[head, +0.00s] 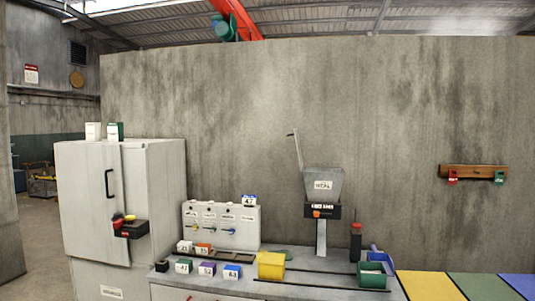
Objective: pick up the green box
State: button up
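Several green things show in the head view, and I cannot tell which one the task names. A green open-topped bin (373,275) stands at the right end of the grey counter, with something pale inside. A small white box with a green side (183,266) sits at the counter's front left. A green and white carton (116,131) stands on top of the white cabinet (84,195), beside a white carton (93,131). My gripper is not in view.
A yellow bin (271,265), small labelled boxes (232,272) and a grey hopper (323,184) crowd the counter. A white panel with taps (221,225) stands behind. A black holder (131,229) juts from the cabinet. Coloured mats (427,285) lie clear at right.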

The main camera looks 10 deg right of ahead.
aim_at(373, 275)
jog(key=k, duration=0.4)
jog(key=u, duration=0.45)
jog(key=i, duration=1.25)
jog(key=z, duration=0.7)
jog(key=i, duration=0.9)
jog(key=z, duration=0.55)
